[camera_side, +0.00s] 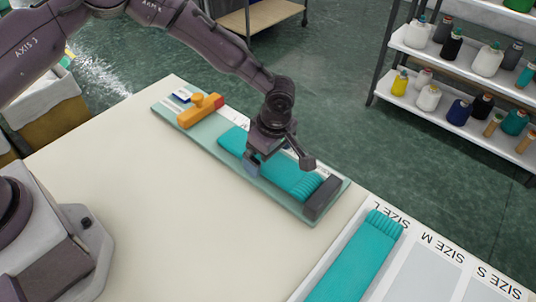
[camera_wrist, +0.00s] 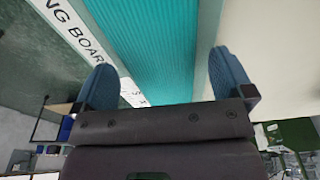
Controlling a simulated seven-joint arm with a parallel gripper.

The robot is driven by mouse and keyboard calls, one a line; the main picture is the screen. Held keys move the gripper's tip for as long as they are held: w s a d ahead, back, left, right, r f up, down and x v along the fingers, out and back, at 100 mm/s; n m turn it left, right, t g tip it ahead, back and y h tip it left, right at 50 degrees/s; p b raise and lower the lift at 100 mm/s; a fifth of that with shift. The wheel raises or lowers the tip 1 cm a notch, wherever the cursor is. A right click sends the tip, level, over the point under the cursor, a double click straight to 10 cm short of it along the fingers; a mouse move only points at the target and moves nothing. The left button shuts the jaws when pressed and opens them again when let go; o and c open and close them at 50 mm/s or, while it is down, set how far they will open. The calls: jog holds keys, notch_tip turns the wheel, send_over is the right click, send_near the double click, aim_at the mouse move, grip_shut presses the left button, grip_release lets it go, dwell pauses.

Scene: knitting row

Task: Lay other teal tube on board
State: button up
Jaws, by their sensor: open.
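One teal tube (camera_side: 292,180) with a ribbed end lies lengthwise on the pale green board (camera_side: 203,137). A second teal tube (camera_side: 352,262) lies at the lower right, in the lane marked SIZE L. My gripper (camera_side: 265,165) is over the middle of the tube on the board and hides part of it. In the wrist view my blue fingers (camera_wrist: 160,62) are spread wide, one on each side of the teal tube (camera_wrist: 155,45). I cannot tell whether they touch it or the board.
An orange block with a red end (camera_side: 200,110) is at the board's far left end. A dark grey block (camera_side: 323,197) is at its right end. The SIZE M (camera_side: 428,270) and SIZE S lanes look empty. The cream table (camera_side: 150,190) is clear left of the board.

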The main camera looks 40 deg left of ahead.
jog(key=w+r+m+t+h, duration=0.2)
jog(key=r+m+t, duration=0.35)
jog(key=r, duration=1.25)
jog(key=w+r+m+t+h, duration=0.15)
jog(key=r+m+t, duration=0.4)
jog(key=r, duration=1.15)
jog(key=s+a+r+m+g+h, duration=0.1)
jog(key=s+a+m, duration=0.2)
jog(key=s, duration=0.5)
jog(key=s+a+r+m+g+h, duration=0.1)
jog(key=s+a+m, duration=0.2)
jog(key=s, duration=0.5)
jog(key=s+a+f+m+g+y, duration=0.1)
jog(key=s+a+f+g+y, duration=0.2)
jog(key=s+a, duration=0.6)
jog(key=s+f, duration=0.1)
jog(key=s, duration=0.3)
jog(key=shift+s+f+y, duration=0.15)
jog(key=shift+f+y, duration=0.2)
